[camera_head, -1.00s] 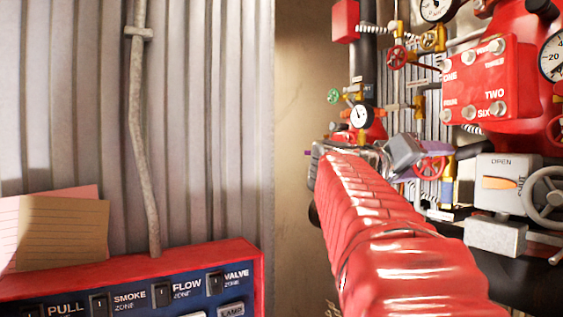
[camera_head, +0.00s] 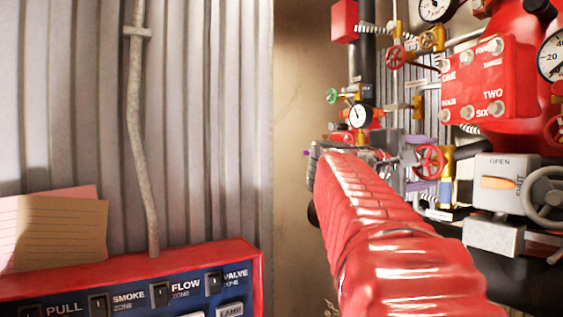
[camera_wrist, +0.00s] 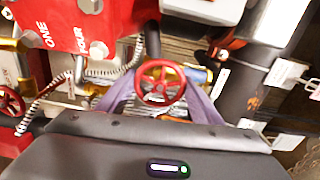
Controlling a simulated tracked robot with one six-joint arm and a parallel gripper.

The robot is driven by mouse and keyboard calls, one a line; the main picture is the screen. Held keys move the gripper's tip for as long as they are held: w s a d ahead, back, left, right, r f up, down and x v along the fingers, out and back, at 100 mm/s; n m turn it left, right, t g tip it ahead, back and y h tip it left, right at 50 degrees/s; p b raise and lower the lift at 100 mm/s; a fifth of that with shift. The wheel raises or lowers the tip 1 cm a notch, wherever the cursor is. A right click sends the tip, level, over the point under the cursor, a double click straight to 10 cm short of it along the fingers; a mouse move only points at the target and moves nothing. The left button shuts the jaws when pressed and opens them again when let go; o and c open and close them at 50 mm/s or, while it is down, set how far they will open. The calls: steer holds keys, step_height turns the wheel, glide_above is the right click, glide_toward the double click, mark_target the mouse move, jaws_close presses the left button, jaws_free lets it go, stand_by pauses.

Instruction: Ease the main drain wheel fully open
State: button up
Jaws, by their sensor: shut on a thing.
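A small red spoked handwheel (camera_wrist: 161,82) sits in the middle of the wrist view, between the two purple-grey fingers of my gripper (camera_wrist: 160,98). The gripper is shut on this wheel. In the head view the same wheel (camera_head: 430,162) is right of my red-sleeved arm, with my gripper (camera_head: 412,160) against its left side. The fingers' contact with the rim is partly hidden there. No label naming this wheel as the main drain is readable.
A red box (camera_head: 487,80) with numbered bolts stands above right. A grey OPEN/SHUT housing (camera_head: 505,170) with a grey handwheel is close on the right. Other small red wheels, a gauge (camera_head: 360,117) and pipes crowd above. A blue panel (camera_head: 135,290) is lower left.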

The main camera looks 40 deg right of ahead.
steer(key=n, duration=0.5)
steer(key=shift+w+f+n, duration=0.1)
steer(key=shift+f+n, duration=0.15)
steer(key=shift+n, duration=0.05)
steer(key=n, duration=0.5)
steer(key=shift+f, duration=0.15)
steer(key=o, duration=1)
steer(key=shift+o, duration=0.3)
steer(key=shift+r, duration=0.2)
steer(key=shift+a, duration=0.1)
steer(key=shift+a, duration=0.15)
steer(key=w+a, duration=0.2)
steer(key=a, duration=1.1)
